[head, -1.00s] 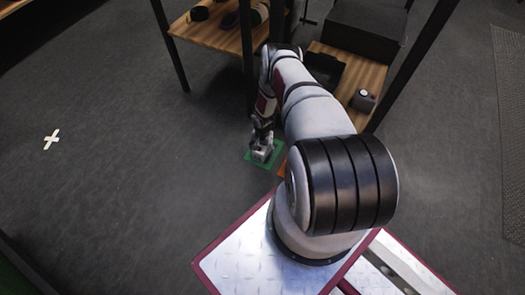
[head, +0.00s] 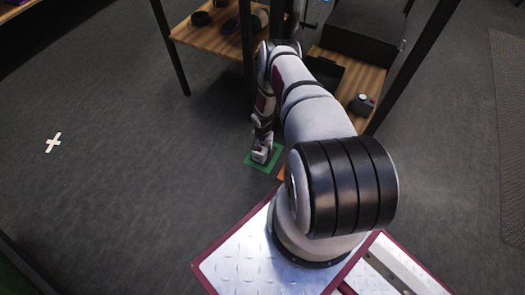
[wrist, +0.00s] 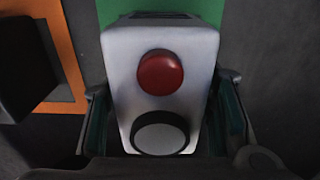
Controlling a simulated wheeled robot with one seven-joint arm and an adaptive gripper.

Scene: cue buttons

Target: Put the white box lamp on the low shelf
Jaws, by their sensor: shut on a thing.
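The white box lamp (wrist: 160,108) has a red dome button and a dark round disc with a pale lower part on its top face. It sits between the two fingers of my gripper (wrist: 165,125) in the wrist view. The fingers are shut on its sides. In the head view the box (head: 261,154) is small and partly covered by my gripper (head: 263,148), over a green square (head: 276,156) on the floor. I cannot tell whether it touches the floor. The low shelf (head: 373,80) is a wooden board at the upper right, partly hidden behind my arm.
A small dark box with a round top (head: 362,104) stands on the low shelf's front part, near a black case (head: 365,32). An orange-edged square (wrist: 66,55) lies beside the green one. Another wooden shelf (head: 215,38) holds several items. Dark posts frame the shelves.

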